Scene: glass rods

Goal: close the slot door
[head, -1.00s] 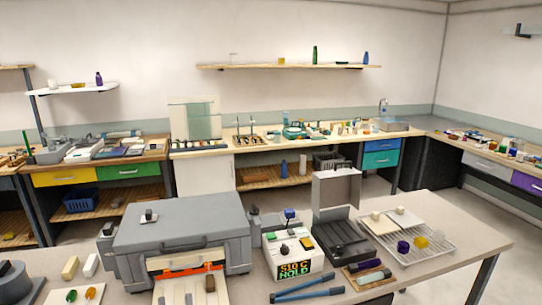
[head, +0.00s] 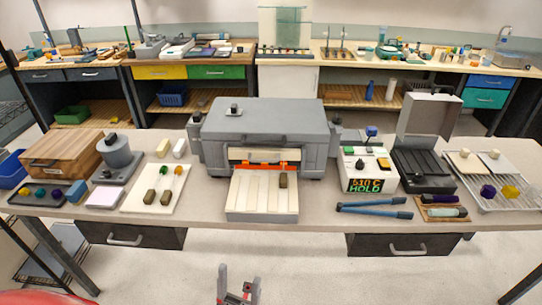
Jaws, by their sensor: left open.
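A grey kiln (head: 230,118) with a dark front handle stands on the near bench, in the middle of the head view. Low in its front is a wide slot (head: 245,155) with an orange-red bar (head: 264,167) across it. The slot stands open, and I cannot clearly make out its door. A pale ribbed shelf (head: 262,195) runs out from the slot, with a small brown block (head: 283,180) on it. My left gripper (head: 239,284) is open and empty, low in front of the bench and apart from the kiln. My right gripper is not in view.
A controller box (head: 366,175) and blue-handled tongs (head: 374,208) are right of the kiln. A white board (head: 158,190) with small pieces lies left. Two drawers (head: 130,236) hang under the bench edge. The floor in front is clear.

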